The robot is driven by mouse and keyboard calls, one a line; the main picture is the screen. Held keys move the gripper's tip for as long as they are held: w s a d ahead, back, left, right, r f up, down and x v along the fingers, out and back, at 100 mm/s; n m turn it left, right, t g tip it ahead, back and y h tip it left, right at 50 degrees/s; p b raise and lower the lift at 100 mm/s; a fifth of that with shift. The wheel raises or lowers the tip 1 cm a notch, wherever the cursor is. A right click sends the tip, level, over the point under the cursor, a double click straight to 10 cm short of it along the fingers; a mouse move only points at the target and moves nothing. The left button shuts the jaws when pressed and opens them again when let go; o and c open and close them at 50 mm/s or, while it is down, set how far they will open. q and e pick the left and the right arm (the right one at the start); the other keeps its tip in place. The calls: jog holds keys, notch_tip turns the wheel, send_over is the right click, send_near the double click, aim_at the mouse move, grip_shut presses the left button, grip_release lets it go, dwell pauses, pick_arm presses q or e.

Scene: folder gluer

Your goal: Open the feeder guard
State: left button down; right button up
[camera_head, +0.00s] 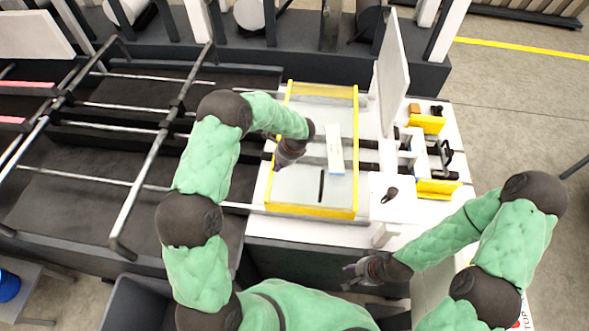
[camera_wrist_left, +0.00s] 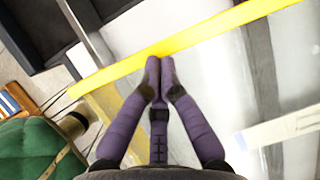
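The feeder guard is a clear panel in a yellow frame (camera_head: 311,211), lying flat over the white feeder in the head view. Its yellow bar (camera_wrist_left: 220,27) crosses the left wrist view. My left gripper (camera_head: 276,163) is at the guard's left side bar. In the left wrist view its purple fingertips (camera_wrist_left: 160,66) are together at the bar's edge, with nothing seen between them; I cannot tell whether they touch the bar. My right gripper (camera_head: 350,276) is in front of the machine, away from the guard, too small to tell whether open.
An upright white panel (camera_head: 391,75) stands right of the guard. Yellow brackets (camera_head: 426,124) and black fittings are beyond it. Metal rails (camera_head: 140,185) run over the dark bed at left. A white strip (camera_head: 334,150) shows within the guard's frame. Open floor lies at far right.

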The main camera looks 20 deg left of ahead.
pick_arm(q)
jog(key=s+a+b, duration=0.1)
jog(key=s+a, duration=0.1)
jog(key=a, duration=0.9)
jog(key=s+a, duration=0.2)
jog(key=a, duration=0.9)
jog(key=shift+s+a+f+b, duration=0.15)
jog(key=shift+s+f+b, duration=0.05)
jog(key=shift+s+b, duration=0.2)
